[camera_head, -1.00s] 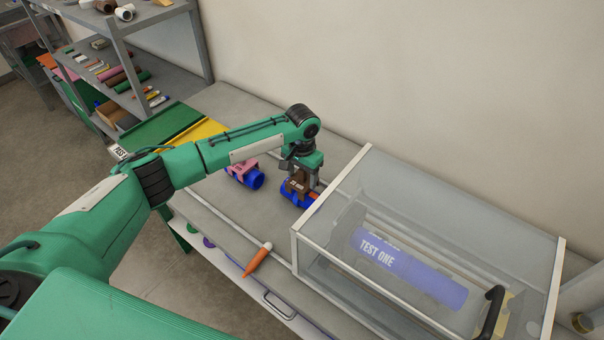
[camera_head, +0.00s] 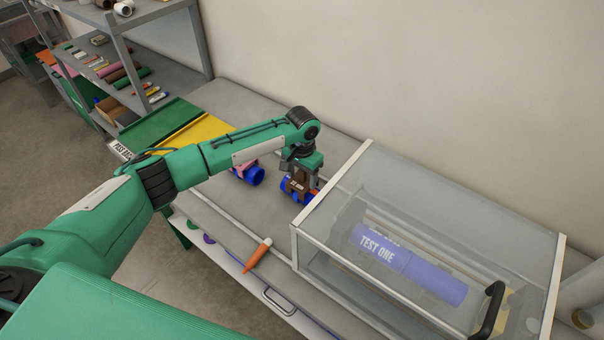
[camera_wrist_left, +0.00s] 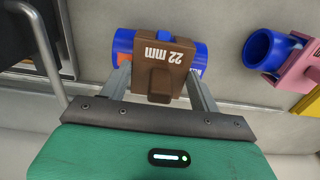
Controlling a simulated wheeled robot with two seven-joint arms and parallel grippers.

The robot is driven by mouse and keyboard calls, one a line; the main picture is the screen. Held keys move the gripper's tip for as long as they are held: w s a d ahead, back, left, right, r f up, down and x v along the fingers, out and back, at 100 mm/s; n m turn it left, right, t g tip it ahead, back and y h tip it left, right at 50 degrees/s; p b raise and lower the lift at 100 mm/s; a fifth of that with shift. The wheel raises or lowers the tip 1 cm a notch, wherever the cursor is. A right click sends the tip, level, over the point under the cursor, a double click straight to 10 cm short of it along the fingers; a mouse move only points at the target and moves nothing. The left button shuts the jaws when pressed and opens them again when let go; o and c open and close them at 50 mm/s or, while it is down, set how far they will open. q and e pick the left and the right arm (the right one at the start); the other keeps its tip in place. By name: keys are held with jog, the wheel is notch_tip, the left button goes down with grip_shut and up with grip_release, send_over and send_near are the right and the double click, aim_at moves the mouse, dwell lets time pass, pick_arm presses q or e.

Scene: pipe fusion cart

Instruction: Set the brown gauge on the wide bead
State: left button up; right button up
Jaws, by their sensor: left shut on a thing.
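The brown gauge (camera_head: 297,184), marked "22 mm", is between the two fingers of my left gripper (camera_wrist_left: 158,72), which is shut on it. In the left wrist view the gauge (camera_wrist_left: 163,52) lies across a blue pipe (camera_wrist_left: 123,41) with an orange patch beside it. The pipe shows at both sides of the gauge. In the head view this blue pipe (camera_head: 287,192) lies on the bench below my gripper. The bead under the gauge is hidden, so I cannot tell whether the gauge is fully seated. My right gripper is not in view.
A pink gauge (camera_wrist_left: 301,69) sits on another blue pipe (camera_head: 253,177) to the left. A clear-walled case (camera_head: 330,205) with a "TEST ONE" pipe (camera_head: 400,262) stands close to the right. An orange marker-like tool (camera_head: 257,255) lies at the front edge. The wall is behind.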

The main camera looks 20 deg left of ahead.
pick_arm(q)
jog(key=shift+f, duration=0.3)
jog(key=o, duration=1.1)
jog(key=shift+c, duration=0.2)
notch_tip(320, 180, up, 14)
jog(key=b, duration=0.4)
jog(key=shift+f, duration=0.15)
